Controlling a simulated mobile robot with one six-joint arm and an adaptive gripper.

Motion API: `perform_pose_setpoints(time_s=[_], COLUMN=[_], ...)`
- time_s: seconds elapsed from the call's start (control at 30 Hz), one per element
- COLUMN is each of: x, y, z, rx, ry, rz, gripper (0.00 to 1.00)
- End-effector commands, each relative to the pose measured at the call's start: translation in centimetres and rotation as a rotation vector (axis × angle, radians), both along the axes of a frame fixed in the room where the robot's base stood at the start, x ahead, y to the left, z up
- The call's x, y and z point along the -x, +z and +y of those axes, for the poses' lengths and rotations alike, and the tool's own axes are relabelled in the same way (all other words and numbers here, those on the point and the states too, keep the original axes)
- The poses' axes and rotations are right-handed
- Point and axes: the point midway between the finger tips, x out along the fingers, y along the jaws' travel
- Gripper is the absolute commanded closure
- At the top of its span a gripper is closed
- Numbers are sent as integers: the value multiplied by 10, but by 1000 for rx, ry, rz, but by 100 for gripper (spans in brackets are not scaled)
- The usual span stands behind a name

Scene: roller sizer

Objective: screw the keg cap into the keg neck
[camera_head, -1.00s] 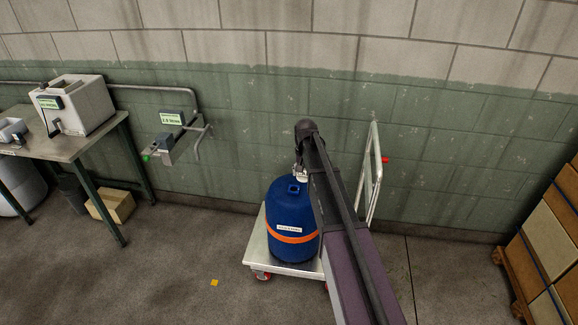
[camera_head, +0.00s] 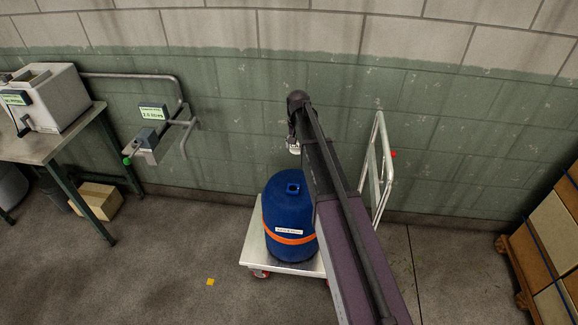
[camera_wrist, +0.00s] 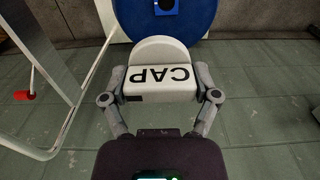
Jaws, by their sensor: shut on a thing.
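The blue keg (camera_head: 288,222) with an orange band stands upright on a trolley in the head view. Its neck (camera_head: 293,188) is a dark opening on top, and it also shows at the top of the wrist view (camera_wrist: 166,6). My gripper (camera_wrist: 159,84) is shut on the white keg cap (camera_wrist: 160,82), whose block is lettered "CAP" and has a rounded part beyond it. In the head view the cap (camera_head: 294,148) is held above the keg, apart from the neck. The cap's underside and thread are hidden.
The trolley (camera_head: 277,267) has a pale handle frame (camera_head: 378,165) right of the keg. A wall-mounted device (camera_head: 147,146) and a bench (camera_head: 50,144) are at left. Stacked boxes (camera_head: 553,235) stand at right. Floor in front is open.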

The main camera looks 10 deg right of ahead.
Motion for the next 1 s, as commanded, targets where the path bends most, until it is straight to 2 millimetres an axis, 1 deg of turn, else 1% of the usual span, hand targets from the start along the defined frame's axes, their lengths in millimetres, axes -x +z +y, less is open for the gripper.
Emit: perform_pose_setpoints(time_s=[0.3,0.67,0.87,1.0], x=[0,0,0,-1], y=[0,-1,-13,-29], z=[6,7,8,9], rx=[0,0,0,0], ry=[8,10,10,11], rz=[0,0,0,0], gripper=[66,66,66,66])
